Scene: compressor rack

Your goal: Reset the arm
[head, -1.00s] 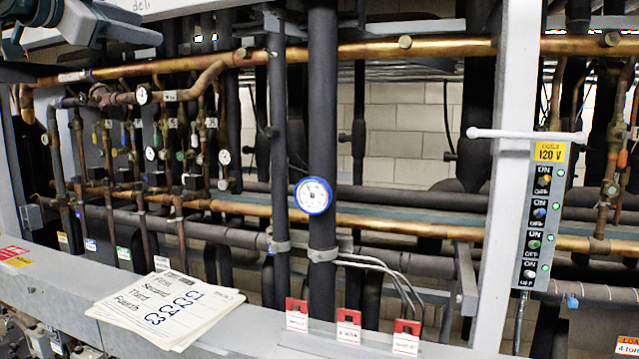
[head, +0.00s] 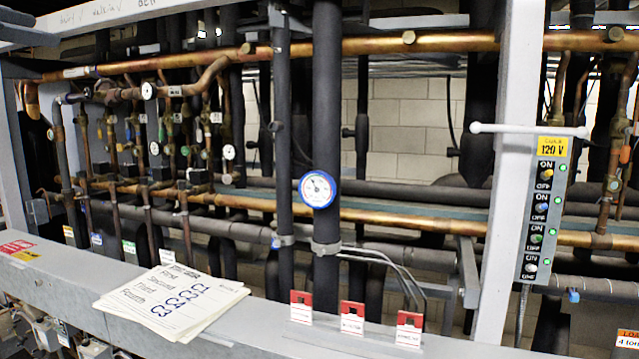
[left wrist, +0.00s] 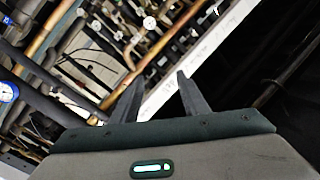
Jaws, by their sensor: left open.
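My left gripper (head: 42,28) shows at the top left corner of the head view, partly cut off by the picture's edge. In the left wrist view its two dark fingers (left wrist: 160,77) stand apart with nothing between them. The gripper is open and empty, and in the head view it appears clear of the rack's pipes. My right gripper and right arm show in neither view.
The grey front beam (head: 60,285) carries a stack of papers (head: 170,300) and several red-and-white tags (head: 352,317). A blue-rimmed gauge (head: 318,189) sits on a black pipe. A 120 V switch panel (head: 541,215) hangs on the white post. Copper pipes (head: 440,42) cross the rack.

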